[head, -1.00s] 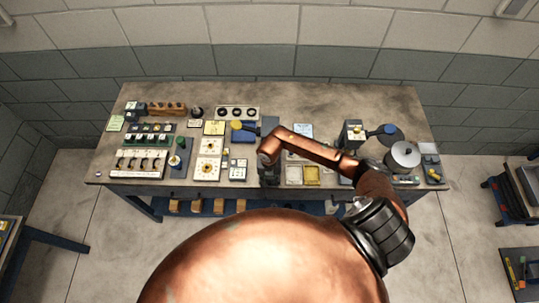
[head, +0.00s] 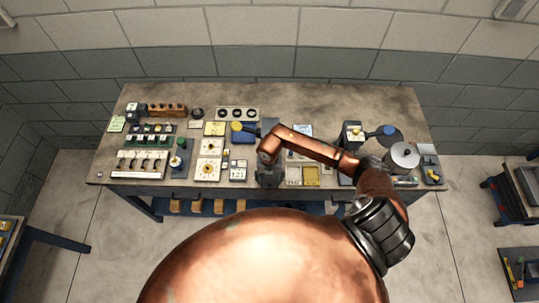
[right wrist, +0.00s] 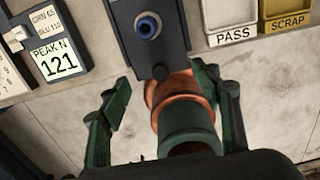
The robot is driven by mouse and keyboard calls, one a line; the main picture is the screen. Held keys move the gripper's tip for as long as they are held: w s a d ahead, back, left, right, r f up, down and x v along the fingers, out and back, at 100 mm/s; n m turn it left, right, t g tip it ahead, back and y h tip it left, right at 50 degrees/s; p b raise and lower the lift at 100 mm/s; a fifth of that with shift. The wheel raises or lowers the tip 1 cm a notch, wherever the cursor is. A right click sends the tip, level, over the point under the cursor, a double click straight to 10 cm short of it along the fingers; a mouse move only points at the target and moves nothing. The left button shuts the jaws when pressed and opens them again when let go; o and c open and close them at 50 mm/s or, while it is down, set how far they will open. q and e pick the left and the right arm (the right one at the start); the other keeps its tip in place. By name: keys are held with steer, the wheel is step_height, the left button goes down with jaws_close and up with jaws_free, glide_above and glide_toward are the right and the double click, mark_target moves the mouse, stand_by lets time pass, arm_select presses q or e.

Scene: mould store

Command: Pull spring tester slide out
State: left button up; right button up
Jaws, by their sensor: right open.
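In the right wrist view a dark grey block with a blue round knob (right wrist: 149,26) stands at the top centre; it seems to be part of the spring tester. A round copper and green piece (right wrist: 187,118) shows below it, between my fingers; I cannot tell whether it is the slide's handle. My right gripper (right wrist: 165,85) is open, with one green finger on each side of this piece and visible gaps. In the head view my right gripper (head: 268,178) is at the bench's front edge, and my arm hides much of the tester. My left gripper is not in view.
A display marked PEAK N 121 (right wrist: 54,57) is left of the block. A PASS tray (right wrist: 231,22) and a yellow SCRAP tray (right wrist: 285,18) are on its right. On the bench (head: 300,97) stand a silver pot (head: 403,155) and several gauges. The bench's back strip is clear.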

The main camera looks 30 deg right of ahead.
steer(key=shift+r+p, duration=0.9)
steer(key=shift+r, duration=0.6)
steer(key=shift+r+p, duration=0.35)
steer(key=shift+r, duration=0.8)
